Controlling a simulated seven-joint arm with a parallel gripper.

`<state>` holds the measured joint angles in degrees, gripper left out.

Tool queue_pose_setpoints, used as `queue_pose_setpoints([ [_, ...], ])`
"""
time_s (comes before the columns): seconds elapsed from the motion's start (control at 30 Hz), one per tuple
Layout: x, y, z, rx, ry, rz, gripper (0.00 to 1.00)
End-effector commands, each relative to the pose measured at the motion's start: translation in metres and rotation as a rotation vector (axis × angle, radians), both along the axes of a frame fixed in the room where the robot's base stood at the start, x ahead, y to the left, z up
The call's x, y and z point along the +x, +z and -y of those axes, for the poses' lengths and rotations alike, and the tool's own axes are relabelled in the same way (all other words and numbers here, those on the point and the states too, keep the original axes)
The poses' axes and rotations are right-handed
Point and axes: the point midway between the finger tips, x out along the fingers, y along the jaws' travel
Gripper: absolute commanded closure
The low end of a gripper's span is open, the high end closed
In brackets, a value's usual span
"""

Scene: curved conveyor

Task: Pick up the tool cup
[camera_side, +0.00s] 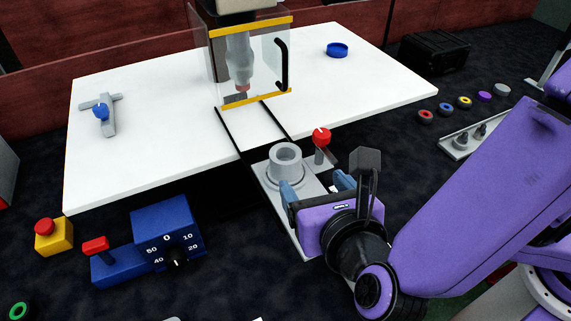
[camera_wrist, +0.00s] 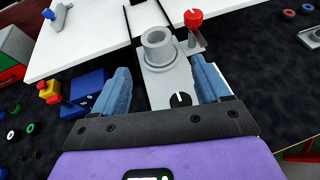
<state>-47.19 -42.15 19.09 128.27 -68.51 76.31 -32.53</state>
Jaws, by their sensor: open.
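The tool cup appears to be the grey, hollow, round-rimmed cup (camera_side: 286,158) standing upright in a round base on a light grey plate (camera_side: 304,231). The wrist view shows the cup (camera_wrist: 157,50) ahead of my gripper, between the lines of the two fingers. My gripper (camera_side: 315,186) has a purple body and two blue fingers. It is low over the plate, on the near side of the cup. In the wrist view my gripper (camera_wrist: 158,72) is open with nothing between its fingers, and the cup is just beyond the fingertips.
A red-knobbed lever (camera_side: 321,138) stands close to the cup's right. Behind is a white table (camera_side: 150,150) with a clear-guarded machine (camera_side: 262,70). A blue dial box (camera_side: 163,232) and a yellow-based red button (camera_side: 54,237) are at the left.

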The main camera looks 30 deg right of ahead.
Motion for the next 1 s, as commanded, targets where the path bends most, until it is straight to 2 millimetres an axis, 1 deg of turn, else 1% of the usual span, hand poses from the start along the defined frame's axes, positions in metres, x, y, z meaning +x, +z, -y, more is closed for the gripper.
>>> queue_pose_setpoints([
  [0.07,0.000,-0.001,-0.003,-0.011,0.011,0.008,0.25],
  [0.17,0.009,-0.004,-0.002,-0.014,0.014,0.010,0.25],
  [0.5,0.067,-0.029,0.010,-0.014,0.010,0.007,0.25],
  [0.7,0.096,-0.041,0.015,-0.012,0.011,0.007,0.25],
  [0.8,0.105,-0.044,0.016,-0.011,0.012,0.008,0.25],
  [1.0,0.115,-0.049,0.018,-0.010,0.012,0.006,0.25],
])
